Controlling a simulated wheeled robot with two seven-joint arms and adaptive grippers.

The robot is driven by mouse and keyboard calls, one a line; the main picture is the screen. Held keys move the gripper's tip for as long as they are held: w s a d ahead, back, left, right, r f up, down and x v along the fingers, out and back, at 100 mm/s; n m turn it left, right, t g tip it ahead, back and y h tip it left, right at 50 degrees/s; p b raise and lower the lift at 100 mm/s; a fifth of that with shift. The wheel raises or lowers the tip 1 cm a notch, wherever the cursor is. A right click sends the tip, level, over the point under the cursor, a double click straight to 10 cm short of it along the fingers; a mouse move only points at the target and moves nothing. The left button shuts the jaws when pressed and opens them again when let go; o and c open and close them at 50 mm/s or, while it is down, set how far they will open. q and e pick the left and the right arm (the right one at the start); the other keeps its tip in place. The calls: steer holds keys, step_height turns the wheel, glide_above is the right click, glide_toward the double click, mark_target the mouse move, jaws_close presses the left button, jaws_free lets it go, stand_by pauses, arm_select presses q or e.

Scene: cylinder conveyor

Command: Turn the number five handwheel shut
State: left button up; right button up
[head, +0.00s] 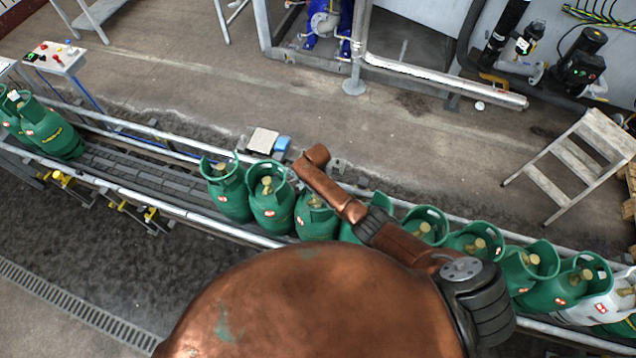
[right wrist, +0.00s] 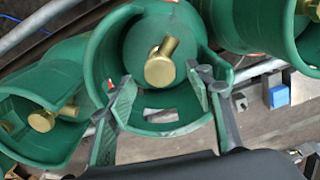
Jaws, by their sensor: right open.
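Several green gas cylinders with brass valves stand in a row on the conveyor, among them one at the near left of the row (head: 228,192) and one beside it (head: 270,200). My copper arm crosses the middle of the row and hides parts of it. In the right wrist view, my right gripper (right wrist: 160,94) is open and empty. Its two fingers reach over the open collar of a green cylinder (right wrist: 105,50), with the brass valve handwheel (right wrist: 159,69) just beyond and between the fingertips. I cannot read a number five there. My left gripper is not in view.
Conveyor rails (head: 160,205) run along the row, with an empty stretch left of the row. Two more green cylinders (head: 48,132) stand at the far left. A white cylinder (head: 595,308) stands at the right end. A blue box (head: 282,143) sits behind the rail. Steps (head: 572,160) stand right.

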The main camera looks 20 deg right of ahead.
step_height(320, 180, up, 10)
steer(key=shift+f, duration=0.15)
steer(key=shift+d, duration=0.1)
stand_by(0.6)
